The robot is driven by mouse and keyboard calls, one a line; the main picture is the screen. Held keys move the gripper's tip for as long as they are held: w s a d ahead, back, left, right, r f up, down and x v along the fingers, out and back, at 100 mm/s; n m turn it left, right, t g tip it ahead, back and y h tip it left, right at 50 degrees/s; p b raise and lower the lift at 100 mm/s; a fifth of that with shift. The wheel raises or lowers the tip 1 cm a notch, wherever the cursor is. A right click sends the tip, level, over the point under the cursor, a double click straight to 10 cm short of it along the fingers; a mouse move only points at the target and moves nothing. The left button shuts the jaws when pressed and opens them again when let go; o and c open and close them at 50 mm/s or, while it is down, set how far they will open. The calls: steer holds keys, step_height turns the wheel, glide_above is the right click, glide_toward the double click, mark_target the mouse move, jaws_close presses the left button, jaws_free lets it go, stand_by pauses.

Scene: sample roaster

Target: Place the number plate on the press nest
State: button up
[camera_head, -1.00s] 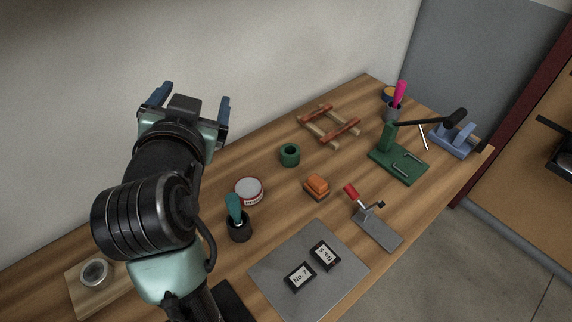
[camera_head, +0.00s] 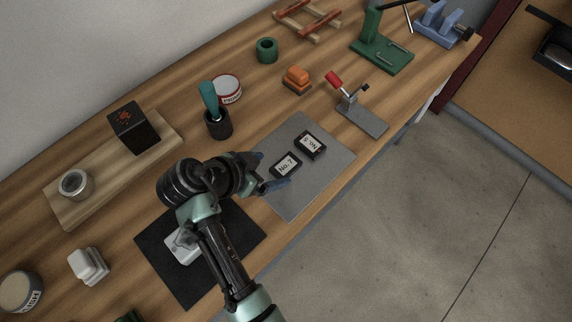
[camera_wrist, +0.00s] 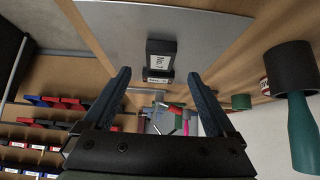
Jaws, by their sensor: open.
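Two black number plates with white labels lie on a grey mat (camera_head: 318,180). One reads No. 7 (camera_head: 286,165); the other plate (camera_head: 311,145), with its label turned around, lies just behind it. My gripper (camera_head: 262,172) is open and empty beside the No. 7 plate, at the mat's left part. In the wrist view the plates (camera_wrist: 161,60) show ahead, between the open fingers (camera_wrist: 158,88). The green press (camera_head: 383,56) stands at the upper right, its lever cut off by the picture's top. I cannot make out its nest clearly.
A red-handled clamp (camera_head: 360,117) stands right of the mat. An orange block (camera_head: 297,78), a white tin (camera_head: 227,88) and a black cup with a teal-handled tool (camera_head: 217,124) stand behind it. A black mat (camera_head: 240,240) lies left. The bench's front edge is close.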

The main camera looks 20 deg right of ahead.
mark_target(284, 167)
steer(key=x, duration=0.5)
steer(key=shift+w+d+f+b, duration=0.1)
steer(key=shift+d+f+b, duration=0.05)
steer(key=shift+f+b, duration=0.2)
steer(key=shift+c, duration=0.3)
steer(key=shift+r, duration=0.1)
jaws_close()
